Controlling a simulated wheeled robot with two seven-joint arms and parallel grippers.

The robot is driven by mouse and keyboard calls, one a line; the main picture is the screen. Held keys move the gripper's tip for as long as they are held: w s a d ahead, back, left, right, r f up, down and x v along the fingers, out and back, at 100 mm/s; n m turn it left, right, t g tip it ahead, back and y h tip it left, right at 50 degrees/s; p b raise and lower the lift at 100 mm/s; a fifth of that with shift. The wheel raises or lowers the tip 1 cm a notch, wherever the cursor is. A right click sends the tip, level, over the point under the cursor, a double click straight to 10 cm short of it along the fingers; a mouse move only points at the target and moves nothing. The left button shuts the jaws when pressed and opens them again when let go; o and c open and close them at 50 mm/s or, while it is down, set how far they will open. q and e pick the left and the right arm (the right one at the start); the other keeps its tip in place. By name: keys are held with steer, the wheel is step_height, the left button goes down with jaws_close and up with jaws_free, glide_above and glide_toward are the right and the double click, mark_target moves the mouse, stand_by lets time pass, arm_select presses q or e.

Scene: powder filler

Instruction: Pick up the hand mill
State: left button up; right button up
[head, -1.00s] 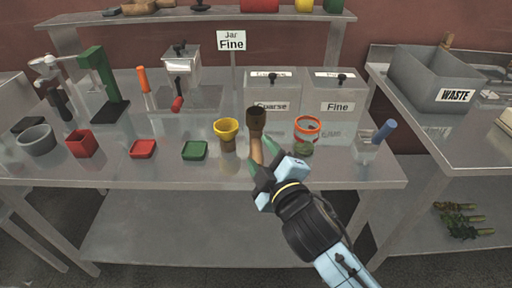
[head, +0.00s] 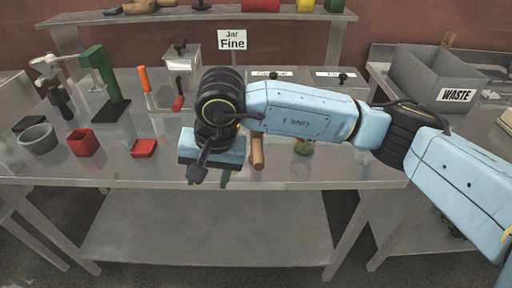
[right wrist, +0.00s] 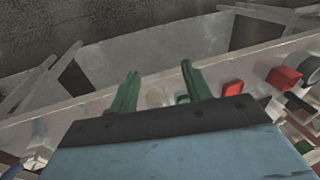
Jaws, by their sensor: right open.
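My right gripper (head: 224,180) is at the table's front edge, mostly hidden behind my own wrist in the head view. The right wrist view shows its two green fingers (right wrist: 160,85) spread apart with nothing gripped. A brown upright thing with a wooden lower part (head: 257,150) stands just right of the gripper; its top is hidden by my arm. I cannot tell if it is the hand mill. A grey metal box with a black top knob (head: 182,58) stands further back, a red-handled tool (head: 178,102) in front of it. My left gripper is not in view.
A red tray (head: 144,148), a red box (head: 82,142) and a grey bowl (head: 38,138) stand to the left. A green press (head: 105,85) stands behind them. My arm covers most of the right half. A grey waste bin (head: 430,75) stands at far right.

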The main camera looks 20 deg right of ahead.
mark_target(256, 151)
steer(key=w+d+r+t+h, duration=0.35)
steer(key=w+d+h, duration=0.2)
steer(key=d, duration=0.45)
steer(key=shift+g, duration=0.55)
steer(key=x, duration=0.7)
steer(key=shift+w+r, duration=0.1)
steer(key=shift+w, duration=0.1)
steer(key=shift+x, duration=2.95)
steer(key=shift+w+d+r, duration=0.1)
steer(key=shift+w+r, duration=0.1)
steer(key=shift+w, duration=0.05)
jaws_close()
